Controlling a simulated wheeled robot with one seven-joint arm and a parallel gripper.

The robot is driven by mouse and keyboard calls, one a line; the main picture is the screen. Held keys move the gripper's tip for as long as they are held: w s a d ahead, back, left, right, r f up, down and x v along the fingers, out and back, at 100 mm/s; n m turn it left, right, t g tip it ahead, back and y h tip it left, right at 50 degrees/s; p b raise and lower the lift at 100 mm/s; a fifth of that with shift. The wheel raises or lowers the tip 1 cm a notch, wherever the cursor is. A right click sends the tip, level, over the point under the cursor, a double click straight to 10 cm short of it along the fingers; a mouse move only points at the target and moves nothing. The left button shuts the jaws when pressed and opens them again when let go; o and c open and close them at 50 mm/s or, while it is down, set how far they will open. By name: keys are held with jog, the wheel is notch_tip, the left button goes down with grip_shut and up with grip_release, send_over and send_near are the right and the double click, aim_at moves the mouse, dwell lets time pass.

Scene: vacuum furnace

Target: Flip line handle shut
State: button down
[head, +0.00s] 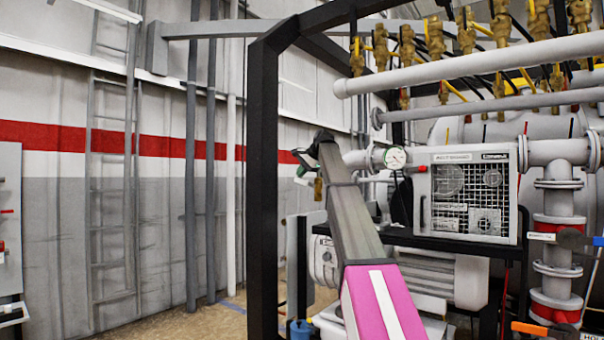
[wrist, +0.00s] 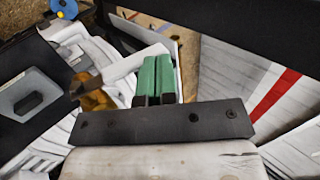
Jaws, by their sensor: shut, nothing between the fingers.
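My gripper (head: 302,170) is at the far end of my raised arm, left of the pressure gauge in the head view. In the wrist view its green fingers (wrist: 156,78) are together, with nothing between them. A small brass valve body (head: 318,189) shows just below and right of the fingers in the head view. A brass part, likely the same valve (wrist: 96,98), lies left of the fingers in the wrist view, beside a dull brownish bar. I cannot make out the line handle clearly, nor whether the fingers touch it.
A black frame post (head: 263,190) stands left of my gripper. To the right are a pressure gauge (head: 395,157), a grey caged box (head: 466,195) and flanged piping (head: 557,215). Brass valves (head: 435,38) line the overhead pipe. A grey ladder (head: 108,190) is on the left wall.

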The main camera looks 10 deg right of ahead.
jog(key=shift+s, duration=0.1)
jog(key=shift+s+d+f, duration=0.35)
jog(key=shift+s+d, duration=0.1)
jog(key=shift+d, duration=0.05)
jog(key=shift+d+r, duration=0.1)
jog(key=shift+r, duration=0.45)
notch_tip(320, 180, up, 13)
jog(key=shift+f, duration=0.15)
dwell(0.5)
